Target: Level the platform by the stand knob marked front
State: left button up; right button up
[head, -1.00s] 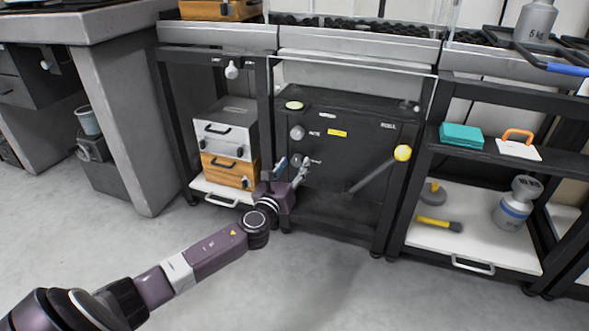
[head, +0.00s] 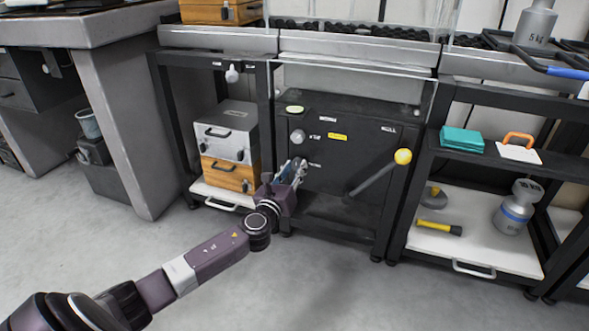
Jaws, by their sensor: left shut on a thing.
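The black stand (head: 350,185) under the middle platform has a dark front panel with small pale labels, too small to read surely. An upper round grey knob (head: 297,136) is free on the panel's left side. My left gripper (head: 293,171) is at the panel's left edge, below the upper knob. It is shut on the lower knob, which its fingers mostly hide. My right gripper is out of view.
A lever with a yellow ball (head: 403,157) sticks out at the panel's right. Stacked cases (head: 228,150) stand on the left shelf. The right shelves hold a teal stack (head: 461,139), a yellow-handled tool (head: 438,227) and a metal weight (head: 513,209). The floor in front is clear.

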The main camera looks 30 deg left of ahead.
pick_arm(q)
jog(key=n, duration=0.4)
jog(key=shift+n, duration=1.6)
jog(key=shift+a, duration=0.1)
jog(key=o, duration=1.2)
jog(key=shift+c, duration=0.2)
jog(key=shift+s, duration=0.1)
jog(key=v, duration=1.2)
